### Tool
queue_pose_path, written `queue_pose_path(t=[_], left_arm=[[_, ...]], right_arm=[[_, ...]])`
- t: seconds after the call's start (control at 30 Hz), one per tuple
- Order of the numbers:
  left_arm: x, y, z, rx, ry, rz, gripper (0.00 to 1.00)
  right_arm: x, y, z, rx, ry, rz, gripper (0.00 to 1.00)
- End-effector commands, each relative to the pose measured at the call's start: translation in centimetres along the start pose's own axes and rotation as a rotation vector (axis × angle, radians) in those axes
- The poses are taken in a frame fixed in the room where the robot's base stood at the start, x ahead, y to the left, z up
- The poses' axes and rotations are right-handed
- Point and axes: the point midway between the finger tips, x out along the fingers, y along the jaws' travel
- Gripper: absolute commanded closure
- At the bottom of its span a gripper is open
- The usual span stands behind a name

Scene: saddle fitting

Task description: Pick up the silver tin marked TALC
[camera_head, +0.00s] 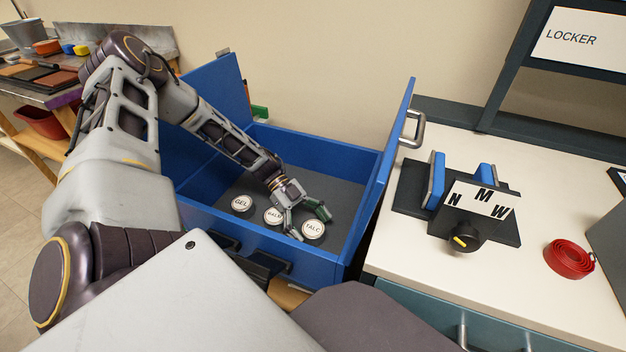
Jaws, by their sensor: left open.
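The silver tin marked TALC (313,229) stands inside the blue box (310,144), near its front wall, at the right of a row of tins. The tin marked BALM (272,215) is to its left, partly covered by my gripper. The tin marked GEL (240,204) is farther left. My left gripper (308,225) reaches down into the box with its fingers apart, one on each side of the TALC tin's near-left area. Whether the fingers touch the tin I cannot tell. My right gripper is not in view.
The box walls rise around the tins, with raised blue panels at left and right. A white counter (480,290) at right holds a dark fixture with N, M, W letters (480,200) and a red strap roll (569,259). The box floor behind the tins is clear.

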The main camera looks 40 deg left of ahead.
Motion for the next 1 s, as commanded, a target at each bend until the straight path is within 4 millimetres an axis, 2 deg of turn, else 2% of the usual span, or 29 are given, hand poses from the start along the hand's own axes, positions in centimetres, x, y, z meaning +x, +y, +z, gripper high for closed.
queue_pose_path(t=[0.13, 0.6, 1.0], left_arm=[[0.75, 0.03, 0.02, 0.000, 0.000, 0.001, 0.14], [0.76, 0.00, -0.04, 0.000, 0.000, 0.000, 0.15], [0.76, 0.01, -0.03, 0.000, 0.000, 0.000, 0.67]], right_arm=[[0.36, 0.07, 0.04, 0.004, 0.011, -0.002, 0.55], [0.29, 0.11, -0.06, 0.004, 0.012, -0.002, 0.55], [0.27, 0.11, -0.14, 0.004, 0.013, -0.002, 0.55]])
